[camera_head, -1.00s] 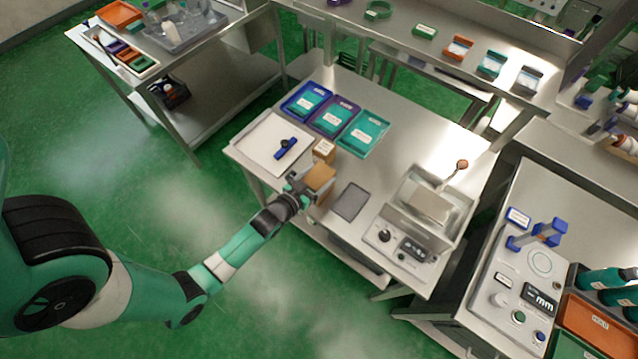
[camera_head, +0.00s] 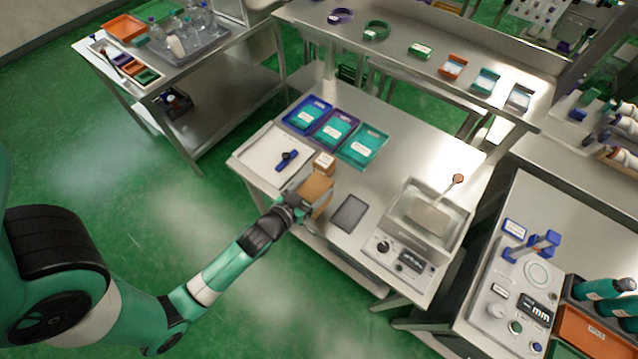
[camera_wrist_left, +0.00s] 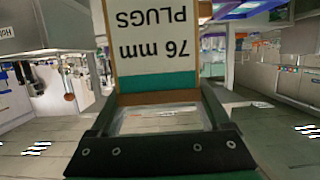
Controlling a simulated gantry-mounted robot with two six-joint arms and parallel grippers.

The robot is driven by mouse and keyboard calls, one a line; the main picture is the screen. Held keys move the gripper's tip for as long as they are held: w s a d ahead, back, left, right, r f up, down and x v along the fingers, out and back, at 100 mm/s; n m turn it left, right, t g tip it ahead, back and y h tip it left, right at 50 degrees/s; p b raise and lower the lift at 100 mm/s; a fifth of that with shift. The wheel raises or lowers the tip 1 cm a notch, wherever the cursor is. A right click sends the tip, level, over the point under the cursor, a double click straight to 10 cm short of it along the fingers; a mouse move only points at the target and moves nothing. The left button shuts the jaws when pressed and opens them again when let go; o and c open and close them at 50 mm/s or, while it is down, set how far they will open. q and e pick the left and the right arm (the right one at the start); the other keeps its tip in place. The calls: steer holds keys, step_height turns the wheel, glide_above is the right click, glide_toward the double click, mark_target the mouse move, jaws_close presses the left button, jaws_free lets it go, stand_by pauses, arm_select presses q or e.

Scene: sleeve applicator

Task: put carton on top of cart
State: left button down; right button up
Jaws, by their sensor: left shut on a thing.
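A brown carton (camera_head: 315,189) is held in my left gripper (camera_head: 297,203) at the front edge of the central steel bench. In the left wrist view the carton (camera_wrist_left: 158,50) fills the space between the fingers (camera_wrist_left: 160,112), with its label "76 mm PLUGS" upside down. Whether the carton touches the bench top is hard to tell. A steel two-level stand (camera_head: 215,118) at the upper left may be the cart; no wheels are clear. My right gripper is not in view.
A white tray (camera_head: 262,160), a grey pad (camera_head: 349,213) and a sealing machine (camera_head: 425,222) are nearby. The stand's top bears trays and bottles; green floor lies open between it and my arm.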

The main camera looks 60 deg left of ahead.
arm_select(q)
steer(key=s+d+r+b, duration=0.2)
steer(key=s+d+r, duration=0.4)
steer(key=s+d, duration=0.1)
steer(key=shift+s+d+b, duration=0.2)
steer(key=shift+d+b, duration=0.1)
